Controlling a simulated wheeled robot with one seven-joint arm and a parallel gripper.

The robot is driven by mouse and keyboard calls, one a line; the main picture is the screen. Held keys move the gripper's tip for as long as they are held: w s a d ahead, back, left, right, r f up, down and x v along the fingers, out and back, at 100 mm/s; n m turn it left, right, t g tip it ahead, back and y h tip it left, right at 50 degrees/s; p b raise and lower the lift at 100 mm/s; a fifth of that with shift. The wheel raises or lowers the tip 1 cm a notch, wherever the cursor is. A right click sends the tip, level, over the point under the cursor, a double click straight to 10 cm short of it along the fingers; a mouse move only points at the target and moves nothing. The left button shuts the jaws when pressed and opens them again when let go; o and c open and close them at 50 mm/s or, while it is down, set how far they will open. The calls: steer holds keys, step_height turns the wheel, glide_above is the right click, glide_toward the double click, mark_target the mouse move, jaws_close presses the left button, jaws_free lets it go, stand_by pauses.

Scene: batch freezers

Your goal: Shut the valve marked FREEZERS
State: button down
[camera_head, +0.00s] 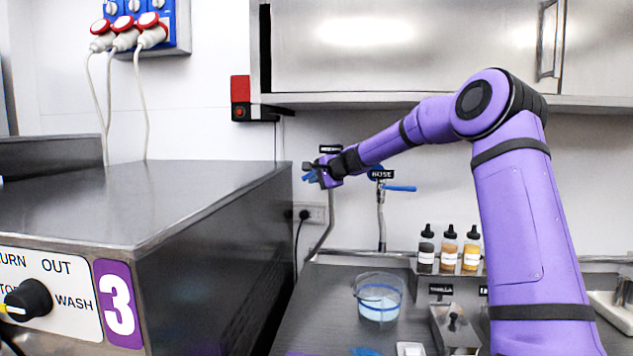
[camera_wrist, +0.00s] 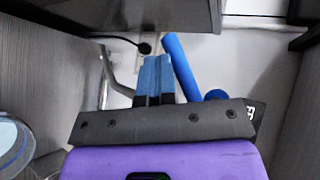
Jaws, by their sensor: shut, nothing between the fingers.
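My gripper (camera_head: 311,174) is shut and empty, by the back wall at the left valve. In the wrist view its blue fingertips (camera_wrist: 155,64) lie together beside a blue lever handle (camera_wrist: 180,66), which slants along their right side. I cannot tell whether they touch. A dark label (camera_wrist: 253,112) with partly hidden letters shows beside it. In the head view the left valve's label (camera_head: 330,149) is too small to read, and my gripper hides most of the valve. Its pipe (camera_head: 331,218) runs down behind. To the right is the HOSE valve (camera_head: 381,174) with its blue lever (camera_head: 400,188) pointing right.
Freezer 3 (camera_head: 215,190) fills the left side. A steel cabinet (camera_head: 400,55) hangs above. A wall socket with a black plug (camera_head: 304,214) sits below my gripper. The counter holds a clear bucket (camera_head: 379,297) and several sauce bottles (camera_head: 448,250).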

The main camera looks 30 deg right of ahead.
steer(key=shift+w+a+r, duration=0.25)
steer(key=shift+a+r, duration=0.15)
steer(key=shift+r, duration=0.25)
steer(key=shift+w+a+r, duration=0.25)
steer(key=shift+a+r, duration=0.15)
steer(key=shift+r, duration=0.4)
